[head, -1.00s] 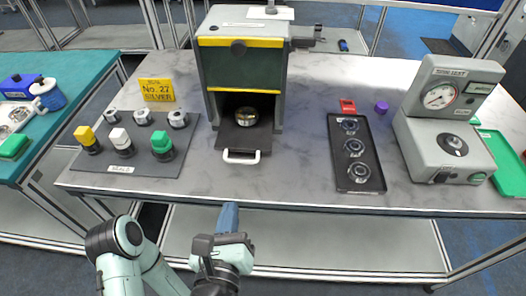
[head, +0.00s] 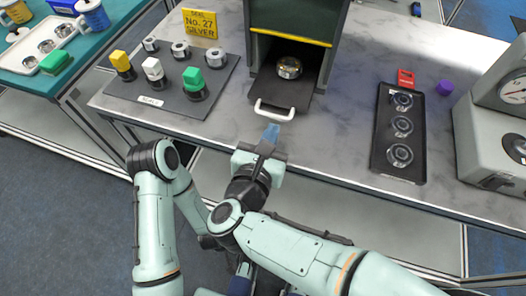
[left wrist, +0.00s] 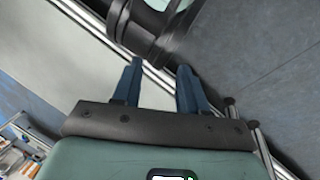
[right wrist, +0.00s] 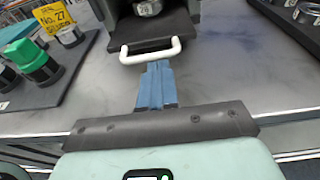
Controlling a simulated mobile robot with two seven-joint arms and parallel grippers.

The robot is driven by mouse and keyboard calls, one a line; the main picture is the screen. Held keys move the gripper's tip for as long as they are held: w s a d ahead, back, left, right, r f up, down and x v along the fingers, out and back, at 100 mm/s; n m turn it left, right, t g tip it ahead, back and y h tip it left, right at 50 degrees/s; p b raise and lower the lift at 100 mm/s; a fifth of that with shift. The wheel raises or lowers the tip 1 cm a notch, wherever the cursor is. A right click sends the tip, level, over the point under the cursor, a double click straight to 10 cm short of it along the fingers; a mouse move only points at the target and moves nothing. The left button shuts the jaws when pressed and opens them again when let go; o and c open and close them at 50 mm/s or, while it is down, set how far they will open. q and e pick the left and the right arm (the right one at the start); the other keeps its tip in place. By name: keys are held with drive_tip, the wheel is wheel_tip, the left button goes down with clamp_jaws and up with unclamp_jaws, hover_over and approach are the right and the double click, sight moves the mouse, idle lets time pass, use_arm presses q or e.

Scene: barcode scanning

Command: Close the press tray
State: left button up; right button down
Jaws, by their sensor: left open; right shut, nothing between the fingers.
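The press tray (head: 284,92) is a dark flat drawer that sticks out of the front of the press (head: 291,28). It carries a round metal piece (head: 289,67) and has a white handle (head: 274,111) at its front. In the right wrist view the handle (right wrist: 150,51) is just beyond my right gripper (right wrist: 156,66). That gripper is shut and empty, its blue fingertips close to the handle; I cannot tell if they touch. My right gripper (head: 271,131) also shows in the head view, below the handle. My left gripper (left wrist: 158,68) is open and empty, away from the table.
A dark board (head: 176,101) with coloured-top stamps and metal rings lies left of the tray. A black tray (head: 401,165) with several rings, a red piece (head: 406,78), a purple piece (head: 445,88) and a grey gauge machine (head: 480,130) are to the right.

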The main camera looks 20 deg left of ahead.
sight(285, 101)
use_arm(q)
drive_tip(key=shift+w+f, duration=0.1)
drive_tip(key=shift+w, duration=0.1)
use_arm(e)
drive_tip(key=shift+x, duration=1.35)
drive_tip(key=x, duration=0.2)
drive_tip(key=r+b+x, duration=0.1)
drive_tip(key=x, duration=0.2)
drive_tip(key=b+x, duration=0.1)
drive_tip(key=x, duration=0.1)
drive_tip(key=shift+w+d+r, duration=0.15)
drive_tip(key=shift+w, duration=0.4)
use_arm(q)
drive_tip(key=shift+t+y, duration=0.3)
drive_tip(key=shift+t, duration=0.3)
drive_tip(key=w+a+f, duration=0.2)
drive_tip(key=w, duration=0.1)
drive_tip(key=shift+w+f, duration=0.15)
drive_tip(key=shift+f, duration=0.1)
use_arm(e)
drive_tip(key=shift+d+r, duration=0.1)
drive_tip(key=shift+r, duration=0.15)
